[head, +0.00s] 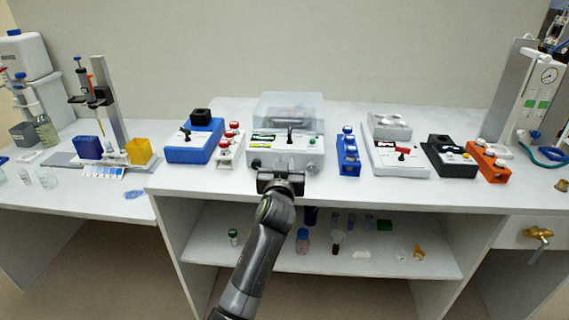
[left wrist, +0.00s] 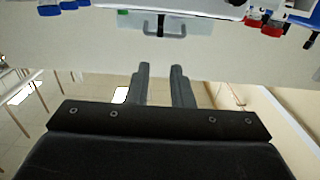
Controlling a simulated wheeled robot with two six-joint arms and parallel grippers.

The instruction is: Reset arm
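My left gripper (head: 280,174) is in front of the white centrifuge-like device with a clear lid (head: 290,108), at about the front edge of the bench. In the left wrist view its two grey fingers (left wrist: 160,72) stand apart with nothing between them. The gripper is open and empty. My left arm reaches up from the bottom middle of the head view. My right gripper is in neither view.
The bench (head: 330,190) carries a blue device (head: 190,150) left of the gripper, and a blue tube rack (head: 348,160) and an orange rack (head: 488,165) to the right. A lower shelf (head: 270,258) holds small bottles. A brass valve (head: 538,234) sits at right.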

